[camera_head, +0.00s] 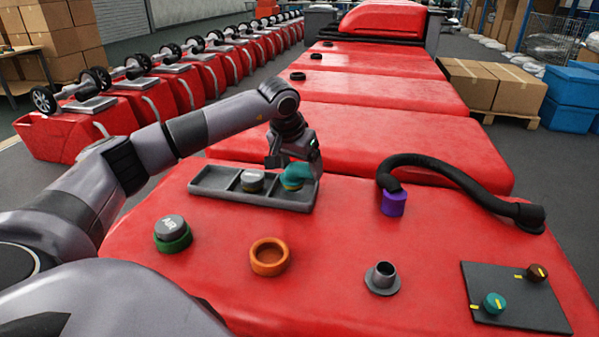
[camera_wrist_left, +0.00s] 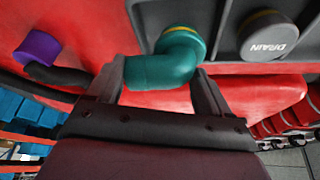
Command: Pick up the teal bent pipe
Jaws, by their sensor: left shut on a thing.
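The teal bent pipe (camera_head: 296,176) is at the middle-to-right part of the dark grey tray (camera_head: 215,193) on the red tank top. My left gripper (camera_head: 294,160) reaches down from above and is shut on it. In the left wrist view the teal pipe (camera_wrist_left: 165,68) lies between the two fingers of my left gripper (camera_wrist_left: 162,92). Its bent end points into the tray side; I cannot tell if it still touches the tray floor. A grey cap (camera_head: 252,181) sits in the tray beside it, marked DRAIN in the wrist view (camera_wrist_left: 268,36). My right gripper is not in view.
A grey AIR cap on a green ring (camera_head: 172,234), an orange ring (camera_head: 269,257) and a grey port (camera_head: 382,278) stand in front of the tray. A black hose (camera_head: 455,175) with a purple end (camera_head: 394,203) lies right. A dark panel (camera_head: 512,305) with knobs is front right.

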